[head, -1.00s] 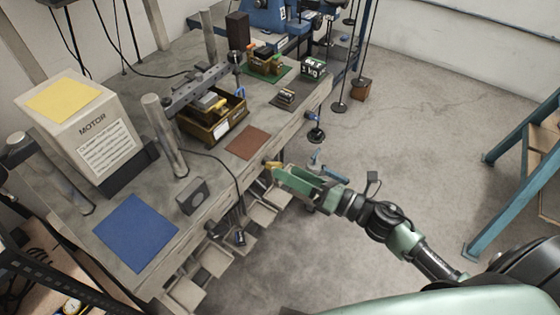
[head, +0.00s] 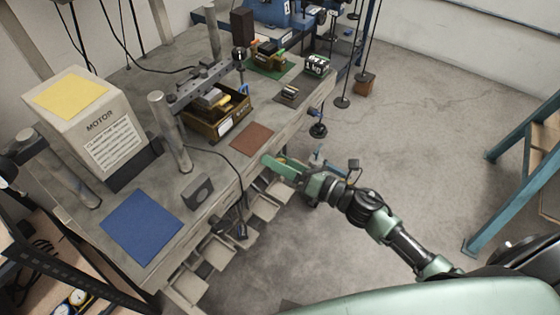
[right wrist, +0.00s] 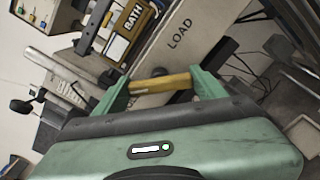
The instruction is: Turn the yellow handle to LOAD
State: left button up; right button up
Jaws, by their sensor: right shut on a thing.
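The yellow handle (right wrist: 160,83) lies across the space between the two green fingers of my right gripper (right wrist: 158,88) in the right wrist view. The gripper is shut on it, with a finger at each end. The word LOAD (right wrist: 180,38) is printed on the pale panel just beyond the handle. In the head view my right gripper (head: 278,166) is at the front edge of the bench and hides the handle. The handle's pivot is not clear to see. My left gripper is not in view.
The bench (head: 215,190) carries a motor box (head: 112,128), a blue mat (head: 142,228), a brown mat (head: 252,138) and a tray (head: 218,122). Open bins (head: 218,250) hang below its front edge. A blue-framed shelf (head: 500,190) stands at the right. The floor between is clear.

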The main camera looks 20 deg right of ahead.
jog(key=shift+m, duration=0.4)
jog(key=m+p, duration=0.1)
jog(key=m, duration=0.2)
jog(key=shift+m+p, duration=0.3)
jog(key=m+p, duration=0.1)
jog(key=m, duration=0.3)
jog(key=shift+d+m+p, duration=0.1)
jog(key=shift+m+p, duration=0.2)
jog(key=m+p, duration=0.1)
jog(key=m, duration=0.4)
jog(key=shift+p, duration=0.35)
jog(key=shift+f+m+p, duration=0.15)
jog(key=shift+m+p, duration=0.35)
jog(key=shift+m, duration=1.5)
jog(key=o, duration=1.4)
